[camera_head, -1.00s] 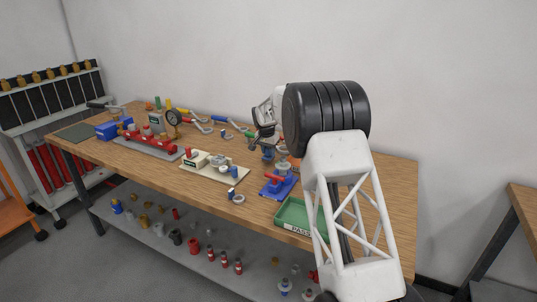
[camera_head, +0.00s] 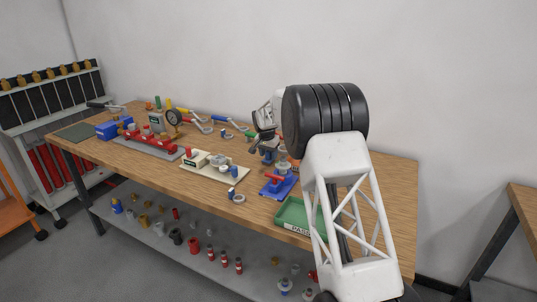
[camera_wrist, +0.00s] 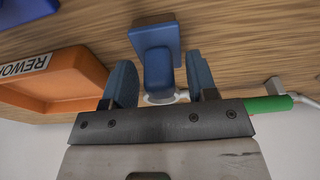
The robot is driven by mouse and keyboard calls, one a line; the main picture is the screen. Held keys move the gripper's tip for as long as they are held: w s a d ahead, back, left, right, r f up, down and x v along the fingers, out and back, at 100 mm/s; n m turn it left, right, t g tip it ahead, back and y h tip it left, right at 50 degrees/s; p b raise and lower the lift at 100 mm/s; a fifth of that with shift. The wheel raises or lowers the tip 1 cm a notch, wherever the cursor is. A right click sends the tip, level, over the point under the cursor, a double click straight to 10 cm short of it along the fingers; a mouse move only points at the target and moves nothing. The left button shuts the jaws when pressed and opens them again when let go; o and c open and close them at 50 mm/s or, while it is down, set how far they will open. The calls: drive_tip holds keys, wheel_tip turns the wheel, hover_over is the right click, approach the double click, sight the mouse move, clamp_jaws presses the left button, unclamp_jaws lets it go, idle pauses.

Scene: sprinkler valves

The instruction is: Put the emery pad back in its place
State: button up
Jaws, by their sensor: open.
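My gripper (camera_wrist: 161,82) is open. In the wrist view its two blue-faced fingers stand either side of a blue block-like piece (camera_wrist: 158,68), with gaps showing between the piece and the fingers. The piece joins a wider blue part (camera_wrist: 152,34) over the wooden bench top. I cannot tell whether this is the emery pad or a fixture, and no pad is plainly recognisable. In the head view my gripper (camera_head: 264,122) is low over the back of the bench, partly behind my arm.
An orange REWORK tray (camera_wrist: 62,78) lies left of the fingers, and a green-handled tool (camera_wrist: 268,104) right. On the bench (camera_head: 175,179) are a green PASS tray (camera_head: 290,228), a blue-based red valve (camera_head: 279,184), a cream fixture board (camera_head: 222,174) and a red manifold (camera_head: 150,140).

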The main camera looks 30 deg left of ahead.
sight(267, 161)
drive_tip(key=shift+r, duration=0.1)
wheel_tip(267, 161, up, 12)
drive_tip(key=s, duration=0.2)
idle(0.7)
drive_tip(key=shift+s, duration=0.1)
idle(0.7)
